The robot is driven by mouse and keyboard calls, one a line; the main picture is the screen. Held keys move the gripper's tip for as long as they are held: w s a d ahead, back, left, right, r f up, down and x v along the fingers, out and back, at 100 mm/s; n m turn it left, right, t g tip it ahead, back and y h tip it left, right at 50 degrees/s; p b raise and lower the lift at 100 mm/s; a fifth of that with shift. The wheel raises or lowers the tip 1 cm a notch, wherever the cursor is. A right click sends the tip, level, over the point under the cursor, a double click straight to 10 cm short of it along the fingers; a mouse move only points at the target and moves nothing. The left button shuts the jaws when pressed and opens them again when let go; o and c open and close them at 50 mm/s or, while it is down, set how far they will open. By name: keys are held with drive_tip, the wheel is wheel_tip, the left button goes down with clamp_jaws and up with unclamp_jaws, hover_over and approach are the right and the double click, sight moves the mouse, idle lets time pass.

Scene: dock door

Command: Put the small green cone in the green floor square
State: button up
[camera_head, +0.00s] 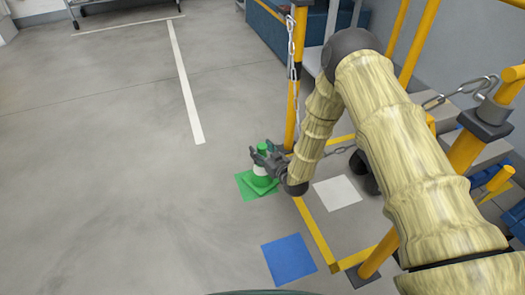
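The small green cone (261,181) has a white band and a square green base. It stands upright over the green floor square (244,188), toward the square's right side. Whether its base touches the floor is hard to tell. My gripper (264,158) is at the cone's upper part, with its dark fingers on either side of it. The fingers appear closed around the cone, just below its tip. The fingers cover part of the cone.
A blue floor square (288,259) lies nearer, and a white one (337,193) lies to the right inside a yellow floor border. A yellow post (293,95) with a chain stands just behind my gripper. Yellow rails stand at right. The grey floor at left is clear.

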drive_tip(key=shift+r, duration=0.25)
drive_tip(key=p+v, duration=0.5)
drive_tip(key=v, duration=0.7)
drive_tip(key=shift+f, duration=0.15)
drive_tip(key=s+d+f+m+g+h, duration=0.25)
drive_tip(key=s+d+f, duration=0.2)
drive_tip(key=s, duration=0.45)
drive_tip(key=s+d+f+m+g+h, duration=0.1)
drive_tip(key=s+d+f+g+h, duration=0.15)
drive_tip(key=s+f+g, duration=0.4)
drive_tip(key=s+d+r+m+g+h, duration=0.1)
drive_tip(key=s+d+g, duration=0.1)
drive_tip(key=s, duration=1.1)
drive_tip(key=s+d+m+g+h, duration=0.1)
drive_tip(key=s+d+g, duration=0.2)
drive_tip(key=s, duration=1.1)
drive_tip(key=shift+d+r+m+h, duration=0.35)
drive_tip(key=shift+d+h, duration=0.05)
drive_tip(key=shift+d, duration=0.8)
